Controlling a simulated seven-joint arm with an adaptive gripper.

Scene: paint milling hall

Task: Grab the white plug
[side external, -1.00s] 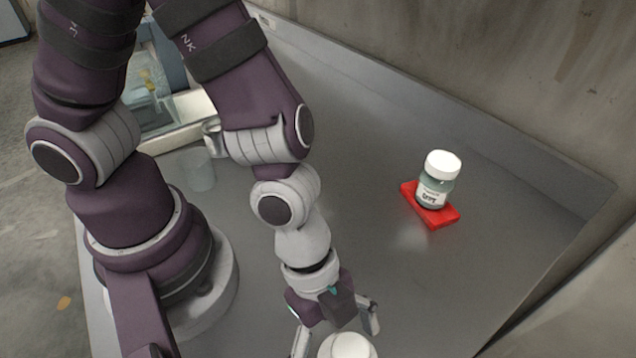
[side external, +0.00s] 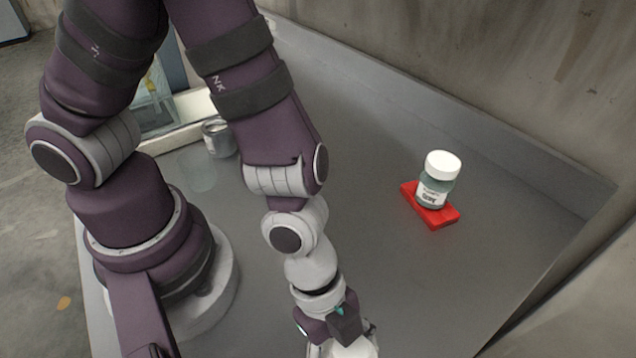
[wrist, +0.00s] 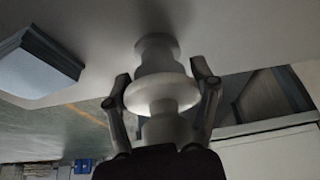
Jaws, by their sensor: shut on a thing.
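The white plug (wrist: 160,90) shows in the wrist view as a stepped, rounded white piece with a wide flange and a narrower neck. My gripper (wrist: 165,98) has one finger on each side of it and is shut on it. In the side external view the white plug (side external: 343,349) is at the bottom edge, partly cut off by the frame. My gripper (side external: 340,335) is above it there, and its fingertips are mostly hidden or out of the frame.
A jar with a white lid (side external: 438,178) stands on a red block (side external: 444,218) to the right on the grey table (side external: 400,280). A metal can (side external: 218,138) and a clear cup (side external: 197,170) stand behind my arm. A concrete wall (side external: 480,70) bounds the back.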

